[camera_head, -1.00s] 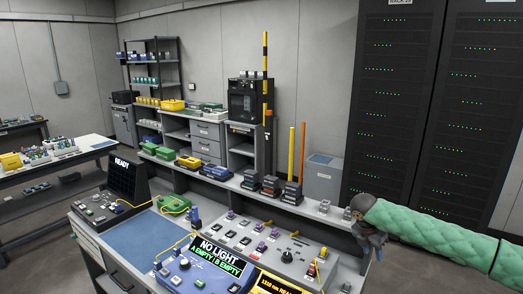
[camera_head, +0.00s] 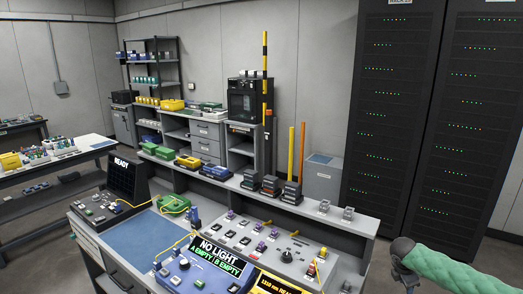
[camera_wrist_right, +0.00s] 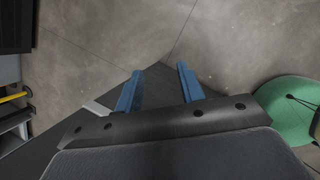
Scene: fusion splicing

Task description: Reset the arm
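My right arm, in a green quilted sleeve, comes in from the right edge of the head view. Its gripper (camera_head: 405,278) hangs beside the right end of the workbench, and its fingers are hard to make out there. My left arm and left gripper are not in view.
The workbench (camera_head: 140,238) holds a black READY unit (camera_head: 127,180), a blue NO LIGHT device (camera_head: 190,279) and a grey panel (camera_head: 262,247) with small purple parts. Grey floor (camera_head: 445,245) lies open at the right, before black server racks (camera_head: 395,120).

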